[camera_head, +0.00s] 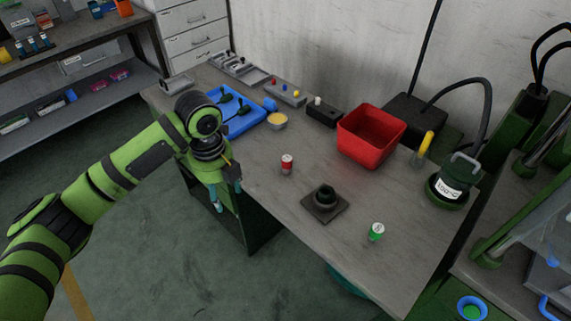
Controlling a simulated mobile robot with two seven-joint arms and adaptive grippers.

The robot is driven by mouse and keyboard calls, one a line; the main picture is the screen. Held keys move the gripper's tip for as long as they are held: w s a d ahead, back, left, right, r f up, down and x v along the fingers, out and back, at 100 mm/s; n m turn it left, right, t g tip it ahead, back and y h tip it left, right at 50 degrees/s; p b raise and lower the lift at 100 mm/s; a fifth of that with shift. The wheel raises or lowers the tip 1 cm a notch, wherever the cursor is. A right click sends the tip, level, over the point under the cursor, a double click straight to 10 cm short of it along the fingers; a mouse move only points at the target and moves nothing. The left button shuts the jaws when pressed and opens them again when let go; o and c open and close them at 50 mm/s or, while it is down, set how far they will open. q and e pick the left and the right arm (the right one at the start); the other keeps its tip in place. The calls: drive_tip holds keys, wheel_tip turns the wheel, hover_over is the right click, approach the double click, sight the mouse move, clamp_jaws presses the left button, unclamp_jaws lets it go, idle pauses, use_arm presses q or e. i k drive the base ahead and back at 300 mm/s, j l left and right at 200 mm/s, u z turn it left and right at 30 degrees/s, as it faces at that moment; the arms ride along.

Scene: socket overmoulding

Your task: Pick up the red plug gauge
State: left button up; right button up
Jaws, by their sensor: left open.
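The red plug gauge (287,164) stands upright on the grey bench top, with a red body and a pale label. My left gripper (228,198) is at the bench's front left edge, to the left of the red gauge and apart from it. It points down, its fingers are open, and nothing shows between them. A similar green gauge (376,232) stands farther right near the front edge. My right gripper is not in view.
A dark round part on a square plate (325,203) sits between the two gauges. A red bin (371,136), a green pot (453,183) and a blue tray (240,121) stand around. The bench (300,244) is bare around the red gauge.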

sight(287, 161)
drive_tip(key=i+j+z, duration=0.45)
drive_tip(key=j, duration=0.15)
drive_tip(key=i+j+z, duration=0.2)
drive_tip(key=j+z, duration=0.2)
drive_tip(key=j, duration=0.3)
drive_tip(key=i, duration=0.05)
